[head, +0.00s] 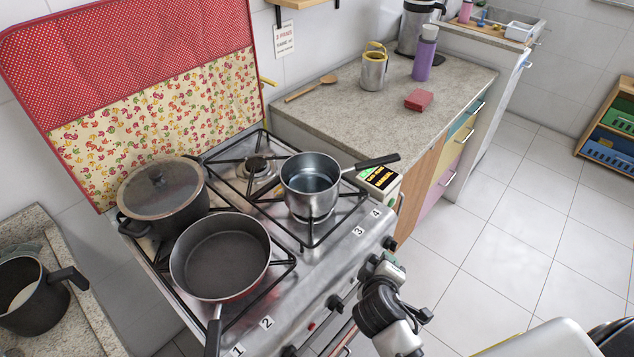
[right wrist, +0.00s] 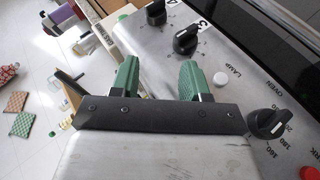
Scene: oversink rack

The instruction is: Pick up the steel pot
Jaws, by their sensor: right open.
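The pot does not show in that view. My left gripper is not in view.
A lidded dark pot (head: 160,205) and a dark frying pan (head: 222,262) stand on the stove's left side. A black pot (head: 35,300) is on the left counter. The right counter (head: 340,112) holds a wooden spoon, canister, purple bottle and red sponge.

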